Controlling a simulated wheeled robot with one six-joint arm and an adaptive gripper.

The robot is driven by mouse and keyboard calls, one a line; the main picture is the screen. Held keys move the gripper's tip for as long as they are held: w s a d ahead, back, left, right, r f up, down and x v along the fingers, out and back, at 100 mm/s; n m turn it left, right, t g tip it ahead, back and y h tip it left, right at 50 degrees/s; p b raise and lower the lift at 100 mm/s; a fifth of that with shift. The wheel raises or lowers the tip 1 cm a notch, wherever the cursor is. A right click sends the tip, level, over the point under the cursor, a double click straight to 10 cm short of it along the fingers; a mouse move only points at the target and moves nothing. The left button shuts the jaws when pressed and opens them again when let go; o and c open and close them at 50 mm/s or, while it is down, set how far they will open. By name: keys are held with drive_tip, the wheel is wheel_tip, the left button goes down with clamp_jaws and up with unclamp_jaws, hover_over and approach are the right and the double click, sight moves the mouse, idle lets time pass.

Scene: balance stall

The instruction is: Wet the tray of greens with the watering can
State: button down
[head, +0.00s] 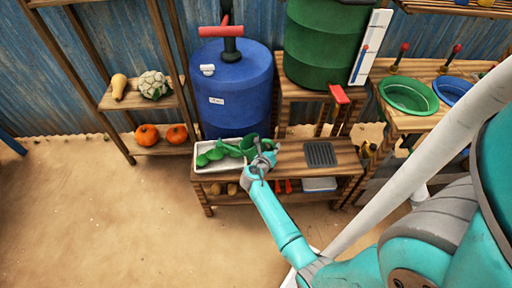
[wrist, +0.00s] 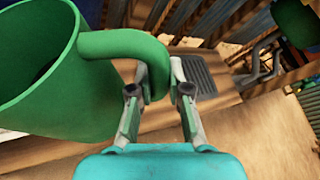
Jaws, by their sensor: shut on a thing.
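The green watering can (head: 250,141) is in my gripper (head: 262,162), above the left part of the wooden bench. In the wrist view the can (wrist: 35,90) fills the left side, with its open top showing, and its looped handle (wrist: 115,43) runs between my gripper's fingers (wrist: 158,92). My gripper is shut on this handle. The white tray (head: 202,168) of greens stands at the bench's left end, with leafy greens (head: 208,156) in it. The can is beside and partly over the tray's right side. The spout is hard to tell from the greens; no water shows.
A dark ribbed mat (head: 320,153) lies on the bench (head: 290,160) right of my gripper. A blue barrel (head: 235,90) stands behind the tray, and a green barrel (head: 323,45) sits on a stand. Shelves (head: 155,100) with vegetables are left. The sandy floor in front is clear.

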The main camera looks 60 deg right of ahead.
drive_tip(key=shift+s+d+f+m+t+y, duration=0.1)
drive_tip(key=shift+f+m+t+y, duration=0.05)
drive_tip(key=shift+f+m+t, duration=0.35)
drive_tip(key=shift+s+f+m+t+y, duration=0.15)
drive_tip(key=shift+f+m+t, duration=0.1)
drive_tip(key=shift+m, duration=0.35)
drive_tip(key=shift+w+a+r+m+t, duration=0.15)
drive_tip(key=shift+w+r+m+t, duration=0.1)
drive_tip(key=shift+w+m, duration=0.2)
drive_tip(key=shift+w+a+r+m+t, duration=0.1)
drive_tip(key=shift+w+m+t, duration=0.1)
drive_tip(key=shift+w+m, duration=0.2)
